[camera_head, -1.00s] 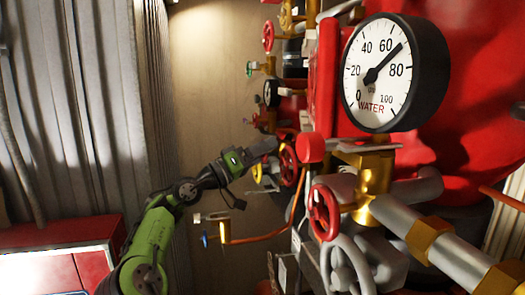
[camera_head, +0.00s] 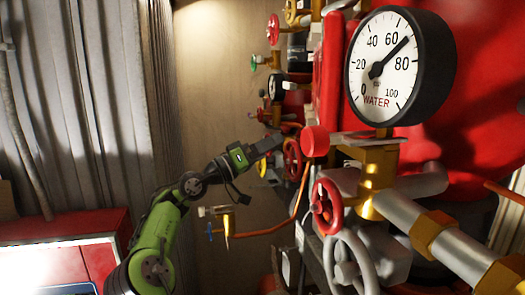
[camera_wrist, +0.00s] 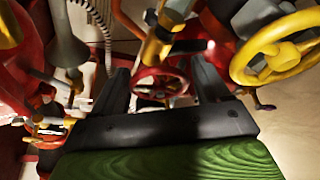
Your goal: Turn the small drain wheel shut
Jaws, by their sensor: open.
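My gripper (camera_head: 274,143) is at the end of the green arm, left of the pipework in the head view. In the wrist view my gripper (camera_wrist: 162,75) has its two dark fingers wide apart, with nothing held. A small red wheel (camera_wrist: 160,86) shows between and beyond the fingers, apart from them as far as I can tell. In the head view a red wheel (camera_head: 292,157) is just right of the fingertips. I cannot tell for certain which wheel is the drain wheel.
A yellow wheel (camera_wrist: 277,50) is close to the right finger. Red parts and thin pipes crowd the left. In the head view, another red wheel (camera_head: 326,207), a grey wheel (camera_head: 350,262) and a water gauge (camera_head: 398,66) stand nearer. A copper pipe (camera_head: 262,233) runs below the gripper.

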